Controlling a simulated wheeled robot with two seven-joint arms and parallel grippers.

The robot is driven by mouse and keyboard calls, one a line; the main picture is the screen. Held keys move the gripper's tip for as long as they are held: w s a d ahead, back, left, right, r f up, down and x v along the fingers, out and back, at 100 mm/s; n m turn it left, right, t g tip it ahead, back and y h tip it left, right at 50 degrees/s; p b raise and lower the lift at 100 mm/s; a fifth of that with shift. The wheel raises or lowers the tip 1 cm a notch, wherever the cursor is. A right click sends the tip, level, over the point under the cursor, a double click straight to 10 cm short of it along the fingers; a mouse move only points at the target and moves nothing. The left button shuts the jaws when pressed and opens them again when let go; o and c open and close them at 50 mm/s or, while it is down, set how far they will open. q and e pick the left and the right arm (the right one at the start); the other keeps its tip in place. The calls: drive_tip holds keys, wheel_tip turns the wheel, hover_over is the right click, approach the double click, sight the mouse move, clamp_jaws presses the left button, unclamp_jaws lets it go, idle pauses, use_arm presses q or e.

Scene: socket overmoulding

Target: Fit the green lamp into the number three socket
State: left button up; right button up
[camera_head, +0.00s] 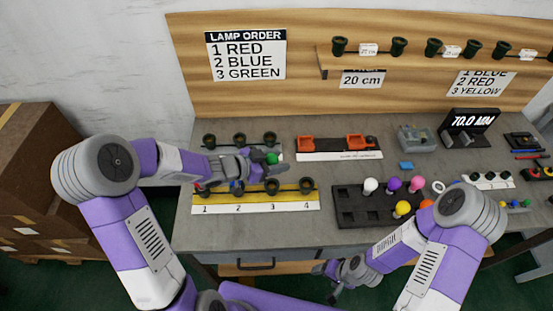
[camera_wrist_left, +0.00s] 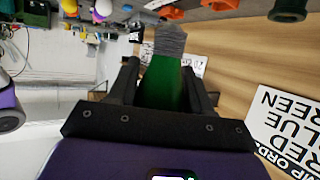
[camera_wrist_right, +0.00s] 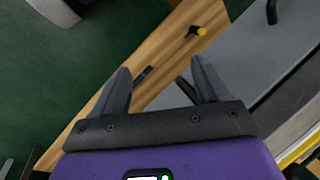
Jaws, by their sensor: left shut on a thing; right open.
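The green lamp (camera_head: 271,158) is in my left gripper (camera_head: 258,160), held above the bench behind the numbered strip (camera_head: 255,207). In the left wrist view the green lamp (camera_wrist_left: 163,84) lies between the fingers, its grey threaded end pointing away from the palm. The number three socket (camera_head: 272,186) is a dark cup on the strip, slightly nearer the front than the lamp and apart from it. A reddish spot shows at socket one (camera_head: 204,189) and a bluish one at socket two (camera_head: 238,187), both small. My right gripper (camera_wrist_right: 160,82) is open and empty, low before the bench front.
Another row of dark sockets (camera_head: 239,140) stands behind my left gripper. A dark tray (camera_head: 352,220) with coloured lamps sits to the right. An orange-fixtured board (camera_head: 340,155) lies behind it. A lamp order sign (camera_head: 246,55) reads red, blue, green.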

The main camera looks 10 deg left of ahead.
use_arm(q)
drive_tip(key=b, duration=0.4)
hover_over(276, 183)
drive_tip(key=shift+w+f, duration=0.1)
drive_tip(key=shift+f, duration=2.7)
drive_tip(key=shift+p, duration=0.75)
drive_tip(key=shift+f+b, duration=1)
drive_tip(key=shift+f, duration=0.35)
drive_tip(key=o, duration=1.1)
